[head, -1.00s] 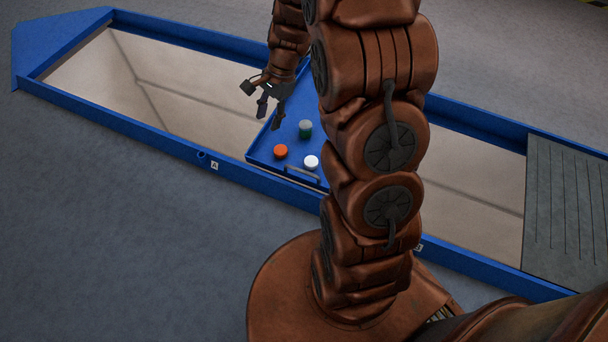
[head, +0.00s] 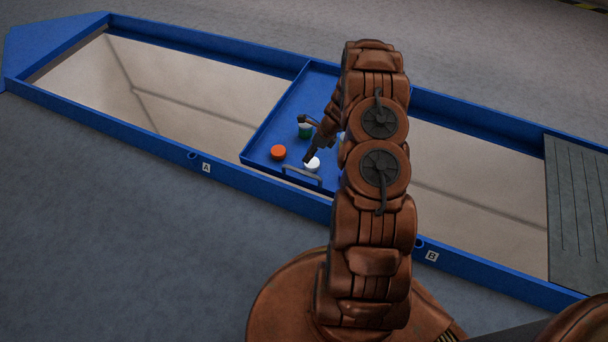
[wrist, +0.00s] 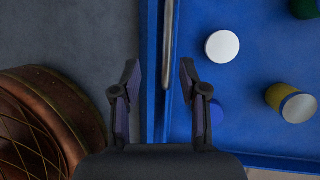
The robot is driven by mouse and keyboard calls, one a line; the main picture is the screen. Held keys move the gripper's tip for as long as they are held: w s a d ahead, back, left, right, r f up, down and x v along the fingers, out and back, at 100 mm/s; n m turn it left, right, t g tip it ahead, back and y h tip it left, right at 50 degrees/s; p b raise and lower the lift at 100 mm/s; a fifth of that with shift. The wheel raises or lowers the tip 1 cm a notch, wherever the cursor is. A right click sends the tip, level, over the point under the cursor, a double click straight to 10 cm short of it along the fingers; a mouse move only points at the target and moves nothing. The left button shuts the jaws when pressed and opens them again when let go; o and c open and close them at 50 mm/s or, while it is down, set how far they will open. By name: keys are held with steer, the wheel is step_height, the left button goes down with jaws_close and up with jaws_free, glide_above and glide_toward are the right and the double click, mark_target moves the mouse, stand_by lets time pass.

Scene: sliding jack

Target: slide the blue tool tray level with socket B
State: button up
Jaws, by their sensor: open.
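The blue tool tray (head: 315,85) spans the blue-railed pit, between socket A (head: 193,155) and socket B (head: 420,243), nearer A. Its grey handle (head: 302,178) is on the near edge. My gripper (head: 308,140) is open and empty above the tray's near part. In the wrist view, the handle (wrist: 168,45) runs between the open fingertips (wrist: 160,68) in the picture; I see no contact, and the height gap is unclear. The tray (wrist: 240,75) fills the right side there. My arm hides the tray's right part in the head view.
A grey grooved plate (head: 575,210) covers the right end.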

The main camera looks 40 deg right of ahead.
steer(key=shift+m, duration=0.5)
steer(key=shift+s+d+f+b+x, duration=0.15)
steer(key=shift+d+b+x, duration=0.25)
steer(key=shift+x, duration=1.25)
steer(key=shift+s+d+f+b+x, duration=0.2)
steer(key=shift+b+x, duration=0.3)
steer(key=shift+x, duration=1.2)
steer(key=shift+d+f+b+x, duration=0.1)
steer(key=shift+d+b+x, duration=0.3)
steer(key=shift+x, duration=1.25)
jaws_close()
